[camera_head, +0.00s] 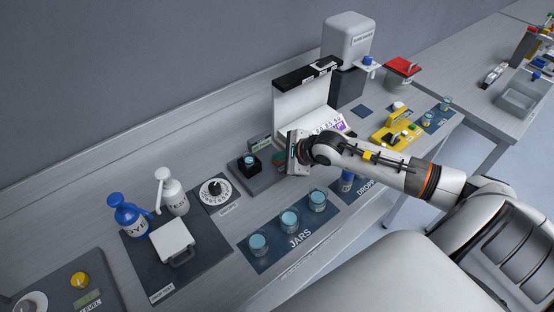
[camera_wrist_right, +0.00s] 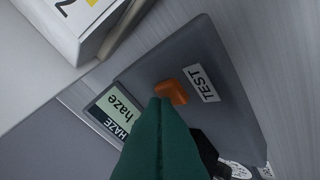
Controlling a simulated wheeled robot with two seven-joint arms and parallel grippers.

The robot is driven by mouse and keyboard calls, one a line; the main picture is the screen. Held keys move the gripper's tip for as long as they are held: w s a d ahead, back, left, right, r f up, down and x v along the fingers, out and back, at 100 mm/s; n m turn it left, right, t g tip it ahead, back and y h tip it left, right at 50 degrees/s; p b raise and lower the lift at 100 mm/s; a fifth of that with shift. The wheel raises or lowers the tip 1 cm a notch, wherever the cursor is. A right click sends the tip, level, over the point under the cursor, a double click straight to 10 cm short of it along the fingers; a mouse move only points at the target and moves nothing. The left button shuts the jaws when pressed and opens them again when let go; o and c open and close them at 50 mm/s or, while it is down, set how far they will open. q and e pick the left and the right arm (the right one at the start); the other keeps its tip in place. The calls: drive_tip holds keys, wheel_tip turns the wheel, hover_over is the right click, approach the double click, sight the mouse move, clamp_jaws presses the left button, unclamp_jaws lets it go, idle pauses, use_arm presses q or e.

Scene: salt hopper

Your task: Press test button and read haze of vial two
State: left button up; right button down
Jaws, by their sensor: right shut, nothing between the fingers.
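The haze meter is a dark grey box (camera_head: 262,184) on the bench, with a black socket (camera_head: 249,170) on it holding a small vial with a teal top (camera_head: 249,160). In the right wrist view its orange button (camera_wrist_right: 171,92) sits beside a TEST label (camera_wrist_right: 202,83). Its pale green display (camera_wrist_right: 120,104) shows the word "haze", and I see no number. My right gripper (camera_wrist_right: 160,101) is shut and empty, its green fingertips at the button's edge; I cannot tell whether they touch it. I cannot tell which vial is in the socket. My left gripper is out of view.
Several jars (camera_head: 289,221) stand on the JARS mat in front. A dial (camera_head: 214,190), pump bottles (camera_head: 173,192) and a yellow device (camera_head: 396,136) stand around. A white panel with a black top (camera_head: 300,95) rises close behind the gripper.

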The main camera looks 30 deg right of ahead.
sight(281, 165)
drive_tip(key=shift+r, duration=0.1)
idle(0.3)
drive_tip(key=shift+r+p, duration=0.45)
drive_tip(key=shift+r, duration=0.35)
wheel_tip(281, 165, up, 5)
drive_tip(key=shift+p, duration=1.2)
